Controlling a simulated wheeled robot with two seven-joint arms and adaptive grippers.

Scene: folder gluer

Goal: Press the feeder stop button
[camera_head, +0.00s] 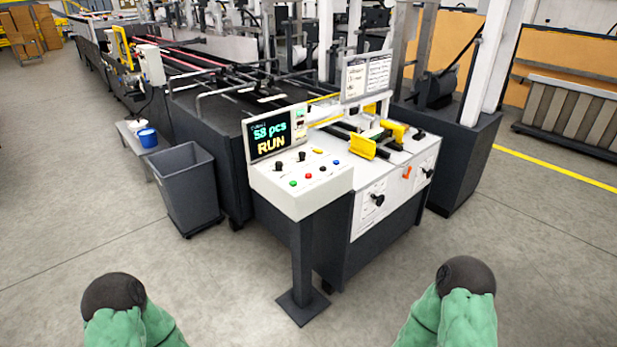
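The control panel (310,199) is a white sloped box on a dark post in the middle of the view. Its top has a green button (293,183), a red button (308,176), a blue button (336,162), a yellow one (317,151) and black knobs (279,167). Their labels are too small to read, so I cannot tell which is the feeder stop. Only green-sleeved, dark-ended parts of my two arms show at the bottom left and bottom right, well apart from the panel. No gripper fingers show.
The feeder table (398,187) with yellow guides stands right of the panel. A grey bin (186,188) stands at its left, beside a low bench with a blue-and-white tub (147,138). The post's foot plate (302,307) sits on the floor. The floor in front is clear.

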